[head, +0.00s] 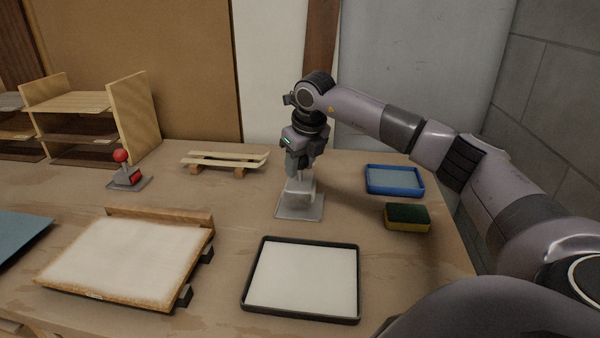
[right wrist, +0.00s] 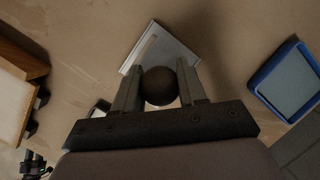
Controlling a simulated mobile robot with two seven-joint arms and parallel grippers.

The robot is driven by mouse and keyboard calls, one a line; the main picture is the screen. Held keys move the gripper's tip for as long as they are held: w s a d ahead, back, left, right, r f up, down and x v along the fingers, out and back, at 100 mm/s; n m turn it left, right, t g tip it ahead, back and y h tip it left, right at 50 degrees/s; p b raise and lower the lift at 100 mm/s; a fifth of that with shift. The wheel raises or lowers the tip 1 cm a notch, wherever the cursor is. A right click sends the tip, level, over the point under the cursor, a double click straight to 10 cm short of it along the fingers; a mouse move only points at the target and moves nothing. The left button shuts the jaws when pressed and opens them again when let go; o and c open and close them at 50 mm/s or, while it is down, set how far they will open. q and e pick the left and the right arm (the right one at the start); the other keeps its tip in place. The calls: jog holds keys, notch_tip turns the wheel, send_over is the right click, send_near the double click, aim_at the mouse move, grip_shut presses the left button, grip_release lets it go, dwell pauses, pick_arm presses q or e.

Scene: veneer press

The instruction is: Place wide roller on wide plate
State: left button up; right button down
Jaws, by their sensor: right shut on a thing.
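My right gripper (head: 300,178) is upright over the wide plate, shut on the wide roller. In the right wrist view its fingers (right wrist: 160,88) clasp the roller's dark round knob (right wrist: 159,86) from both sides. The pale grey roller body (head: 298,192) hangs below the fingers, over the wide plate (head: 290,213). The flat metal plate also shows beyond the knob in the right wrist view (right wrist: 178,49). I cannot tell whether the roller touches the plate or is slightly above it.
A red-knobbed tool (head: 125,176) stands at left. Wooden strips (head: 225,159) lie on blocks behind. A blue tray (head: 395,192) and green-yellow sponge (head: 407,217) are at right. A black-rimmed tray (head: 303,320) and wood-framed board (head: 125,260) lie in front.

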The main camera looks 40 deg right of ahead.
aim_at(300, 180)
notch_tip(300, 180, down, 3)
jog(key=shift+r, duration=0.15)
jog(key=shift+s+f+b, duration=0.15)
jog(key=shift+f+b, duration=0.15)
jog(key=shift+f, duration=0.35)
jog(key=c, duration=0.9)
grip_release()
jog(key=shift+a+f, duration=0.1)
jog(key=shift+o, duration=1.3)
jog(key=shift+f, duration=0.1)
